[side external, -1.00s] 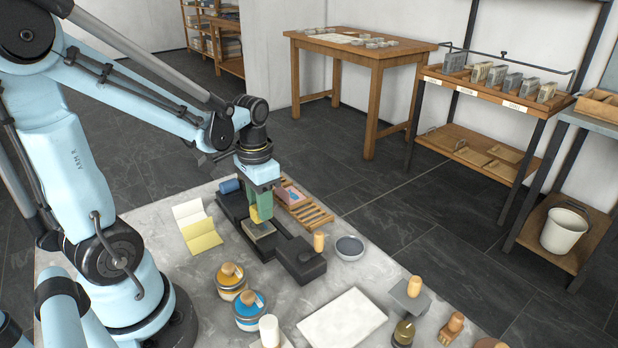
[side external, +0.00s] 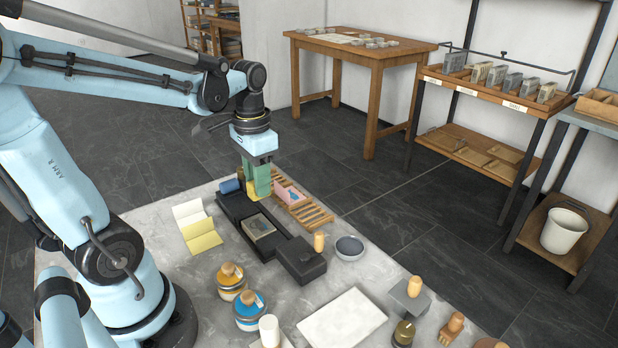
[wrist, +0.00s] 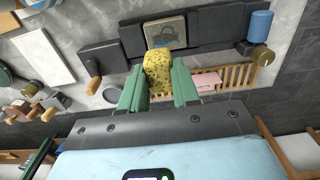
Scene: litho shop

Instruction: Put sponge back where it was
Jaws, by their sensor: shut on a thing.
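A yellow speckled sponge (wrist: 157,70) is held between the two green fingers of my gripper (wrist: 157,84) in the wrist view. In the side view, my gripper (side external: 257,184) is over the far part of the black press (side external: 230,205), with a strip of the yellow sponge (side external: 252,190) showing. The grey stone (side external: 258,227) lies in the press bed, nearer the camera than the sponge. A wooden slatted rack (side external: 317,217) stands just right of the press, with a pink item (side external: 291,195) on it. Whether the sponge touches anything below is unclear.
A blue roll (side external: 229,186) sits at the press's far end. A grey bowl (side external: 350,247), ink tins (side external: 250,312) with wooden-handled tools and a white slab (side external: 342,320) are nearer the camera. An open yellow-and-white folder (side external: 199,228) lies left of the press.

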